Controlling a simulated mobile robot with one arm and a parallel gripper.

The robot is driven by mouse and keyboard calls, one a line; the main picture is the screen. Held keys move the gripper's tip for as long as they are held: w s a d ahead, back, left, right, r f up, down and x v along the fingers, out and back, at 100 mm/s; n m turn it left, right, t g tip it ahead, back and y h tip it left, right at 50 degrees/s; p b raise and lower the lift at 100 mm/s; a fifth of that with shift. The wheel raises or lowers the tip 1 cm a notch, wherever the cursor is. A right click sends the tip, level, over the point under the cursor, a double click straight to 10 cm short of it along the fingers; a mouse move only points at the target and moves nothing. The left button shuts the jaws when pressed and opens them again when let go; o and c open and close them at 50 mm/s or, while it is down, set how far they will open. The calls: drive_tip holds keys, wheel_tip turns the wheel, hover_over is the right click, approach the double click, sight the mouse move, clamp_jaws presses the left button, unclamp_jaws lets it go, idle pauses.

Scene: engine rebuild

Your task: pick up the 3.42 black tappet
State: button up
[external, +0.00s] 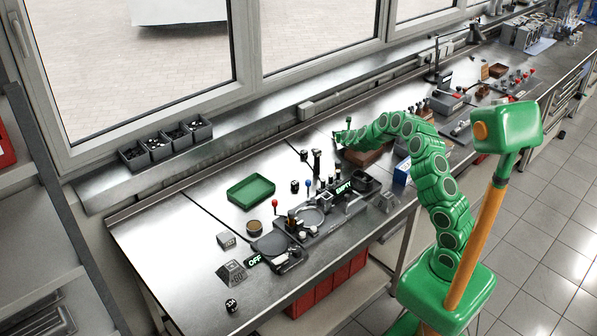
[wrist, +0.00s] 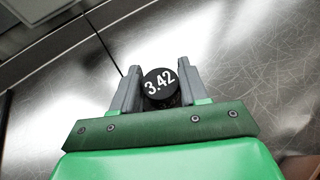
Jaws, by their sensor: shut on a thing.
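The black tappet marked 3.42 (wrist: 160,86) sits between the two grey fingers of my gripper (wrist: 160,88) in the wrist view, its white number facing the camera. My gripper is shut on it, with a finger on each side. Bare metal bench top shows behind it, and I cannot tell whether the tappet touches the bench. In the external view my green arm reaches over the bench, and my gripper (external: 341,136) is near the window side. The tappet is too small to make out there.
A green tray (external: 251,191) lies on the bench to the left of my gripper. Dials and levers stand in the middle, near a sign reading EMPTY (external: 344,187). A black piece marked 33A (external: 231,306) is at the front left. Several dark bins (external: 133,157) line the window ledge.

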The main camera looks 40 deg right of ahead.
drive_tip(key=shift+r, duration=1.55)
drive_tip(key=shift+s+r, duration=0.2)
drive_tip(key=shift+r, duration=0.15)
drive_tip(key=s+a+r, duration=0.4)
drive_tip(key=s+r, duration=0.5)
drive_tip(key=s, duration=0.4)
drive_tip(key=shift+r, duration=0.15)
